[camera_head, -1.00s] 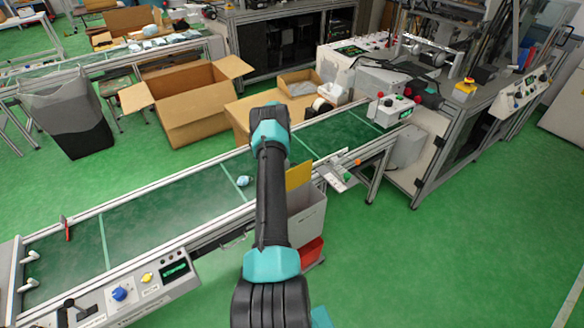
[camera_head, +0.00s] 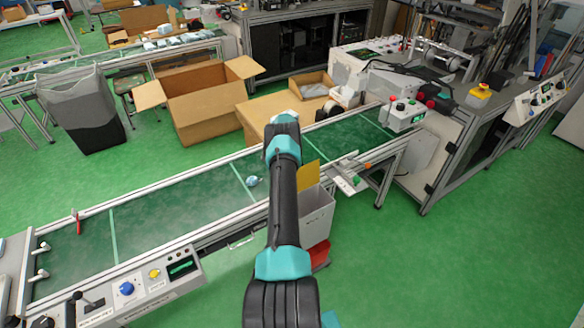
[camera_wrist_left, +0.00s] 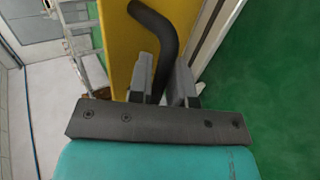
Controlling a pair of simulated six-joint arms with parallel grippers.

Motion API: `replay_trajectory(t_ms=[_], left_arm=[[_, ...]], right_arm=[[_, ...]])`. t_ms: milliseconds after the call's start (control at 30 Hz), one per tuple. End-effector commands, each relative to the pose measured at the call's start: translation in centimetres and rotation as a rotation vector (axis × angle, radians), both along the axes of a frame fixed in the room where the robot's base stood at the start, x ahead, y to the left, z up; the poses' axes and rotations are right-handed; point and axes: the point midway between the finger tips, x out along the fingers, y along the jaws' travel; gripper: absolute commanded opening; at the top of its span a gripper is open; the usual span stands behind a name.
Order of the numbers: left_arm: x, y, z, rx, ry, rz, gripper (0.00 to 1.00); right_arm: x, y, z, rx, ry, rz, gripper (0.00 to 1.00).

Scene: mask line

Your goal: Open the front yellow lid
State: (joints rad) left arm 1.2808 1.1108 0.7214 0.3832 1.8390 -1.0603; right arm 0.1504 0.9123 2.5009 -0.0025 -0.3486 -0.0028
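The yellow lid (camera_head: 308,175) stands steeply tilted at the top of a white bin (camera_head: 317,212) beside the conveyor, partly hidden by one of my dark arm links. In the left wrist view the yellow lid (camera_wrist_left: 120,40) fills the upper middle, with a bent black handle (camera_wrist_left: 160,32) on it. My left gripper (camera_wrist_left: 160,82) has one finger on each side of the handle's lower part. The handle fills the gap between the fingers, so the gripper looks shut on it. My right gripper is not in view.
A green conveyor (camera_head: 170,212) runs diagonally behind the bin, with a small light-blue item (camera_head: 252,181) on it. A control panel (camera_head: 155,285) is at its near end. A red box (camera_head: 320,252) sits low by the bin. Green floor (camera_head: 430,260) is clear to the right.

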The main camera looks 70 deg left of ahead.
Motion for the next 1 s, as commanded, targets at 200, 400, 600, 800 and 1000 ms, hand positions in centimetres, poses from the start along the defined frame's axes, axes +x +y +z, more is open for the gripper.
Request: replay_trajectory(t_ms=[200,400,600,800,1000], left_arm=[[0.0,0.2,0.3,0.006,-0.003,-0.001,0.39],[0.1,0.3,0.5,0.008,-0.005,-0.001,0.39],[0.1,0.3,1.3,0.011,-0.005,-0.001,0.39],[0.1,0.3,3.9,0.011,-0.005,-0.001,0.39],[-0.3,-1.2,4.1,0.006,-0.004,-0.001,0.39]], right_arm=[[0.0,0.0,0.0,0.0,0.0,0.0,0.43],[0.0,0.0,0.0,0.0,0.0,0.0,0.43],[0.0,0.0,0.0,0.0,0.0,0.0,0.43],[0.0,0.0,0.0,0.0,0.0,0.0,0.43],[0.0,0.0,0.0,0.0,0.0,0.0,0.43]])
